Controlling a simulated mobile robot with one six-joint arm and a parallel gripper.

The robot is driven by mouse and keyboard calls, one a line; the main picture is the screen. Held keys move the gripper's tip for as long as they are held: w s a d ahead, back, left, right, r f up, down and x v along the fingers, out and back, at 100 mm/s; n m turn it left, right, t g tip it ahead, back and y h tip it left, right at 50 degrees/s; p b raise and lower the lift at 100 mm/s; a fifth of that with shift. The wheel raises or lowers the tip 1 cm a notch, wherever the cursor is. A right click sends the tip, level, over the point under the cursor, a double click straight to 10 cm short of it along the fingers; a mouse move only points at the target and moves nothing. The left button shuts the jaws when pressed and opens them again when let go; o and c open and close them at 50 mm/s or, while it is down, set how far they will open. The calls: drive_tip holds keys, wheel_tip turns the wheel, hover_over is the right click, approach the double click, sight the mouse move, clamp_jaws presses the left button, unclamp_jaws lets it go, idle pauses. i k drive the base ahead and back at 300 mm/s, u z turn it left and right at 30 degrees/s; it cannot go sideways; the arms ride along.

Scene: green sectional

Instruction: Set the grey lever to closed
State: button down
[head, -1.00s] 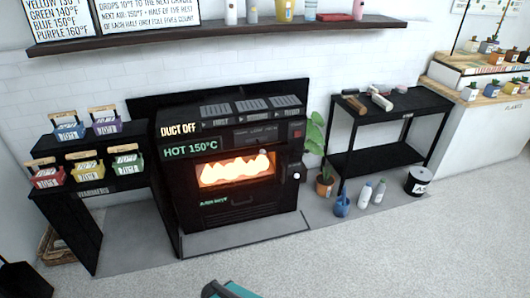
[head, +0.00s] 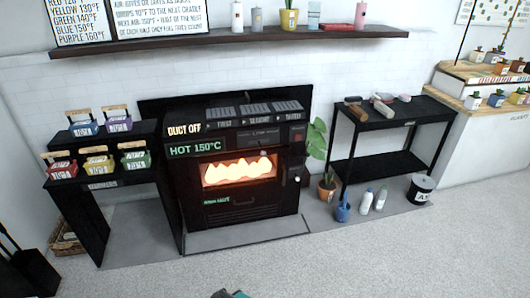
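The black stove (head: 240,180) stands against the white wall with a fire glowing behind its window. Its signs read "DUCT OFF" and "HOT 150°C". A small pale knob (head: 297,178) shows at the stove's right side, beside a dark upright part. I cannot tell whether it belongs to the grey lever, and its setting is too small to read.
A black stand (head: 100,187) with several coloured baskets is left of the stove. A potted plant (head: 326,185), bottles (head: 366,201), a bucket (head: 420,188) and a black table (head: 395,115) are right. The grey floor in front is clear.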

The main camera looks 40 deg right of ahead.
sight(263, 153)
drive_tip(key=z, duration=0.15)
drive_tip(key=i, duration=0.9)
drive_tip(key=u, duration=0.1)
